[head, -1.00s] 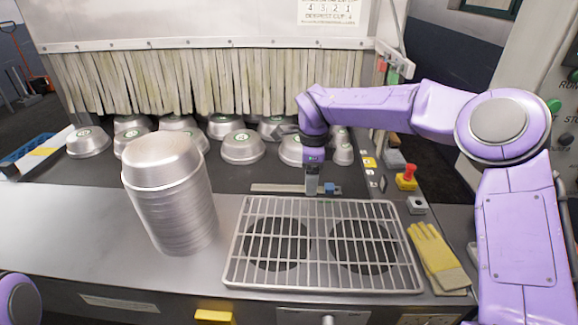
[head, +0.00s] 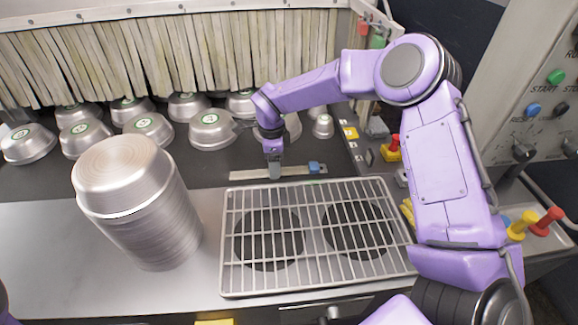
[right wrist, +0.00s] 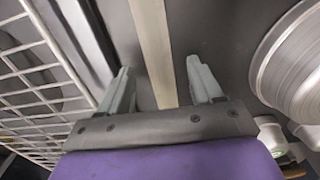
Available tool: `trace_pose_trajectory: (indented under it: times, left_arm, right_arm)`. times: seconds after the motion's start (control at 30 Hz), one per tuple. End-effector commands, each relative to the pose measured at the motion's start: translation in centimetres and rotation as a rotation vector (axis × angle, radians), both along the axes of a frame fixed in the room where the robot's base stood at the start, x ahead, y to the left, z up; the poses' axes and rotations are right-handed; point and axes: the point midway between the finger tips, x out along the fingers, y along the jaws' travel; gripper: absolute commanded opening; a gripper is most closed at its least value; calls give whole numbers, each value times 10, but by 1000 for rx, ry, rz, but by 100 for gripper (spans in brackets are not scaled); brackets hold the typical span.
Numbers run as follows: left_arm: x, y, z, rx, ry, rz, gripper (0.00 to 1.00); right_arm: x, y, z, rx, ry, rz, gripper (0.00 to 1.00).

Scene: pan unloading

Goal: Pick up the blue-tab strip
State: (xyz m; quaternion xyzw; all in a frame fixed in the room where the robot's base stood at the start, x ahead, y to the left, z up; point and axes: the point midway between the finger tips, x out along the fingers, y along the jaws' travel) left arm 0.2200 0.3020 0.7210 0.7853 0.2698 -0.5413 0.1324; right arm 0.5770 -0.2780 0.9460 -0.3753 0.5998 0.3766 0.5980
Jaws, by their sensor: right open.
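The blue-tab strip is a thin pale metal bar (head: 245,174) lying crosswise on the dark surface, just behind the wire rack. Its blue tab (head: 314,168) is near its right end. My right gripper (head: 275,174) points down over the middle of the strip, left of the tab. In the right wrist view the open gripper (right wrist: 160,70) has one finger on each side of the strip (right wrist: 152,40), with gaps between. The tab is not seen in that view. I cannot tell how far the fingertips are above the surface. My left gripper is not in view.
A wire rack (head: 222,240) lies in front of the strip. A tall stack of metal pans (head: 150,215) stands left of it. Several upturned pans (head: 212,130) sit behind, before a hanging strip curtain (head: 180,60). A red-knobbed yellow switch (head: 391,152) is at right.

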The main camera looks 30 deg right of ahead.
Motion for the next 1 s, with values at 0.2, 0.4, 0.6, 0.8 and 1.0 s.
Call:
trace_pose_trajectory:
  times: [0.2,0.4,0.6,0.8,1.0]
  left_arm:
    - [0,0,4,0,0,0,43]
    - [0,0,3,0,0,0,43]
    - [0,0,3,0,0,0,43]
    - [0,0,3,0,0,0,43]
    - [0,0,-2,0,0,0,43]
  right_arm:
    - [0,0,-15,1,-2,0,65]
    - [0,0,-14,1,-2,0,39]
    - [0,0,-14,1,-2,0,4]
    - [1,0,-13,1,-2,0,3]
    - [2,0,5,3,-6,-2,3]
